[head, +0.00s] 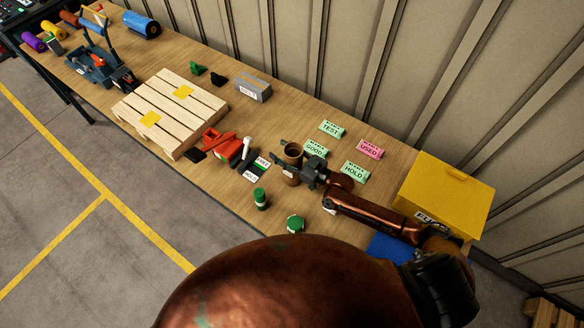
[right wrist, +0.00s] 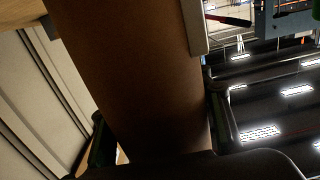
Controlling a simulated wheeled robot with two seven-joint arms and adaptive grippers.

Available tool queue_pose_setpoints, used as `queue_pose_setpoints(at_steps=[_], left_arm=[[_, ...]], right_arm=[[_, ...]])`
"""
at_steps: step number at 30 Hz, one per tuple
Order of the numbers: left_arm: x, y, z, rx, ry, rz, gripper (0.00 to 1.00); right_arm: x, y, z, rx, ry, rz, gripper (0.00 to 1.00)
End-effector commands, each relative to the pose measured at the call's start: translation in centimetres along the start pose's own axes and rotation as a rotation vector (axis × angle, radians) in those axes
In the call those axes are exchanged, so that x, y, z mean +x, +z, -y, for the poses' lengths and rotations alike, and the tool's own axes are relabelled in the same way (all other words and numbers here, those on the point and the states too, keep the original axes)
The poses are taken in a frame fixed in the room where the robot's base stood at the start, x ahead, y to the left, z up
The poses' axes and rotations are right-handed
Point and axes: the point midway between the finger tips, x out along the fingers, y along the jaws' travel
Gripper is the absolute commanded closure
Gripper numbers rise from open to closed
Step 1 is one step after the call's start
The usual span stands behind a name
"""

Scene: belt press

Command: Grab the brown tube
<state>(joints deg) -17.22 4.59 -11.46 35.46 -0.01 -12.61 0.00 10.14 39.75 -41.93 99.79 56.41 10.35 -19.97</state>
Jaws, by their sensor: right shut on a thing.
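The brown tube (head: 293,154) stands about upright on the wooden bench, left of the green label cards. My right gripper (head: 297,172) reaches it from the right and is shut on its side. In the right wrist view the brown tube (right wrist: 140,75) fills the middle, with dark fingers of my right gripper (right wrist: 160,140) on both sides of it. Whether its base touches the bench cannot be told. My left gripper is not in view.
A yellow box (head: 450,185) stands at the right end. Green and pink cards (head: 330,128) lie behind the tube. A red tool (head: 229,150), a green bottle (head: 260,198) and a green-topped item (head: 295,223) are nearby. A wooden pallet (head: 165,105) lies further left.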

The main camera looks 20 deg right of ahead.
Motion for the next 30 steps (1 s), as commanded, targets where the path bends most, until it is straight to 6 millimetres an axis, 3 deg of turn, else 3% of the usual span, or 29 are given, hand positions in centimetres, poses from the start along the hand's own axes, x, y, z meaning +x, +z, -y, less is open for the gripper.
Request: queue_pose_setpoints(at_steps=[13,30], left_arm=[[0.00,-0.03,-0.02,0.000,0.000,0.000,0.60],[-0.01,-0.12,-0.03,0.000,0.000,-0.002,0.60]], right_arm=[[-0.01,-0.05,-0.02,-0.001,0.000,-0.001,1.00],[0.01,-0.07,-0.02,0.000,0.000,-0.001,1.00]])
